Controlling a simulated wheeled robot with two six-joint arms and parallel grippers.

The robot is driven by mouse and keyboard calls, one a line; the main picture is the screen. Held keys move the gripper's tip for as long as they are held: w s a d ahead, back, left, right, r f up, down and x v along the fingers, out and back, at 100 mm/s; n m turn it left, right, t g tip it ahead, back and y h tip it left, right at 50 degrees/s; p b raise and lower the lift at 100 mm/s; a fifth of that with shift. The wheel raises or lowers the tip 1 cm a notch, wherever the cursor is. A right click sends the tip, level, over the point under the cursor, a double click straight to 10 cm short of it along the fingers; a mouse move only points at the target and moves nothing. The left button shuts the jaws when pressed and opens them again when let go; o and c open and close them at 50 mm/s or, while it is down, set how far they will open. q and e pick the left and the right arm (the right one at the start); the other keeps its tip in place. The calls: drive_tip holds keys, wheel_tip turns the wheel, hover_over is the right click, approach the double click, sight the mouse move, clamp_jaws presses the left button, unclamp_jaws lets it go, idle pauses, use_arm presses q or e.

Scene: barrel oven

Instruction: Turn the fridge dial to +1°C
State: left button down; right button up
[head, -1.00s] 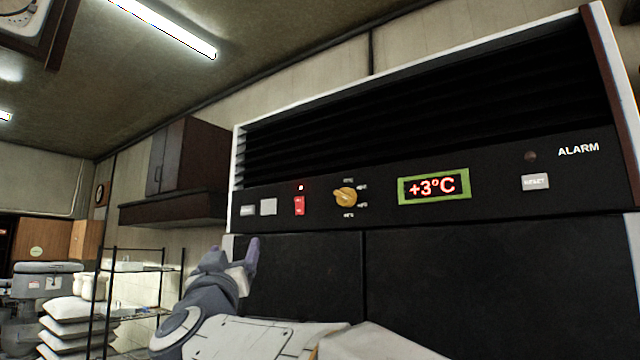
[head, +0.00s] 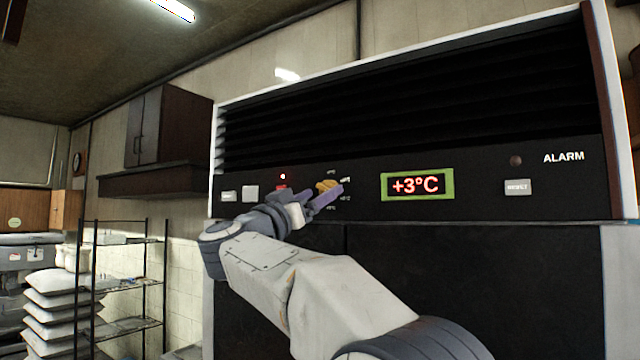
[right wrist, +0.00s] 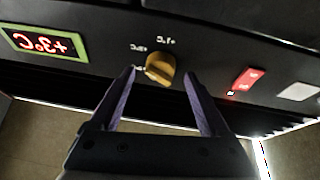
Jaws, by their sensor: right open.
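The yellow fridge dial (head: 328,186) sits on the black control panel and is partly hidden by my gripper in the head view. The digital display (head: 417,185) to its right reads +3°C in red. My right gripper (head: 314,198) is in front of the dial. In the right wrist view the dial (right wrist: 160,68) shows just beyond and between the two open purple fingertips (right wrist: 160,73), with nothing held. That view is upside down, and the display (right wrist: 45,44) is at its left. I cannot tell if a finger touches the dial. My left gripper is out of view.
Grey buttons (head: 250,193) lie further left. A reset button (head: 517,187) and alarm lamp (head: 515,160) are at the right. A wire shelf (head: 125,283) stands at left.

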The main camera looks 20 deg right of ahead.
drive_tip(key=shift+w+d+r, duration=0.2)
drive_tip(key=shift+w+d, duration=0.2)
drive_tip(key=shift+d, duration=0.1)
clamp_jaws()
